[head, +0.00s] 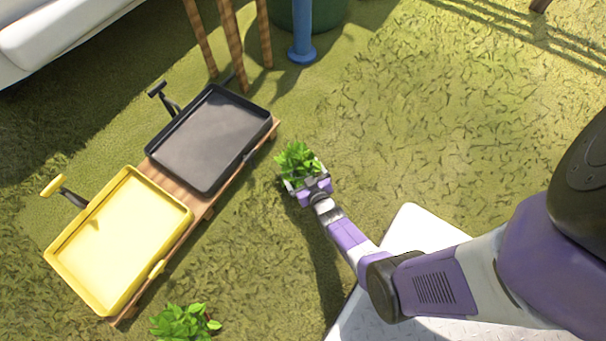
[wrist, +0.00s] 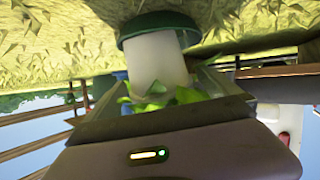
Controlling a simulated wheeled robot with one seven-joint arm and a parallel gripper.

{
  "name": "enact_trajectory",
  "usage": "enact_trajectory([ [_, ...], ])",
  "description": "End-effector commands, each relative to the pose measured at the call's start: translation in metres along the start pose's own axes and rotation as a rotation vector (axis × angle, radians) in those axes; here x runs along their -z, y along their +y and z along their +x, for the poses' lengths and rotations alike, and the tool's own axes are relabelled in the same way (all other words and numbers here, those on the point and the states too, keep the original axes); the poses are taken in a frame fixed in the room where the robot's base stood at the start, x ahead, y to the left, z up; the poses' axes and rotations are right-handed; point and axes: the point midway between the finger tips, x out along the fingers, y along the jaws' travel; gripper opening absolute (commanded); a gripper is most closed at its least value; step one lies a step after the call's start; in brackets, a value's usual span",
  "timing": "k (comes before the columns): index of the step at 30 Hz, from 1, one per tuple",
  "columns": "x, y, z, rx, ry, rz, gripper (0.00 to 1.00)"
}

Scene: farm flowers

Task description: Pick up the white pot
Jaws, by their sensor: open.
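The white pot (wrist: 158,62) stands between and just beyond my fingers in the wrist view, which looks upside down. It has a green base or saucer (wrist: 155,24) at the grass end. Green leaves (wrist: 165,97) at its other end lie close to my jaws. In the head view, a leafy plant (head: 296,162) is at my gripper (head: 306,178), and the leaves hide the pot below. My gripper (wrist: 160,88) is open, with a finger on each side of the leaves. I cannot tell whether the fingers touch the pot.
A low wooden stand (head: 178,190) to the left bears a black tray (head: 212,140) and a yellow tray (head: 118,240). Another leafy plant (head: 185,323) is at the bottom. A blue post (head: 302,35) and wooden legs (head: 230,45) stand at the top. The grass to the right is clear.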

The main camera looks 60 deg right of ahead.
Motion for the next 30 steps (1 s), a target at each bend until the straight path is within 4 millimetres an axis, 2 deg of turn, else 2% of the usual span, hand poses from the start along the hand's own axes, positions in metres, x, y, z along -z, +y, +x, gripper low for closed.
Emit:
enact_trajectory([
  [3,0.001,0.0,0.0,0.0,0.0,0.0,1.0],
  [15,0.0,0.0,-0.001,0.0,0.0,0.0,0.22],
  [16,0.001,0.0,0.0,0.0,0.002,-0.001,0.22],
  [17,0.001,0.0,0.0,0.0,0.002,-0.001,0.14],
  [25,0.004,0.0,-0.002,0.0,0.002,-0.001,0.14],
  [30,0.015,0.001,-0.006,0.001,0.003,-0.001,0.14],
])
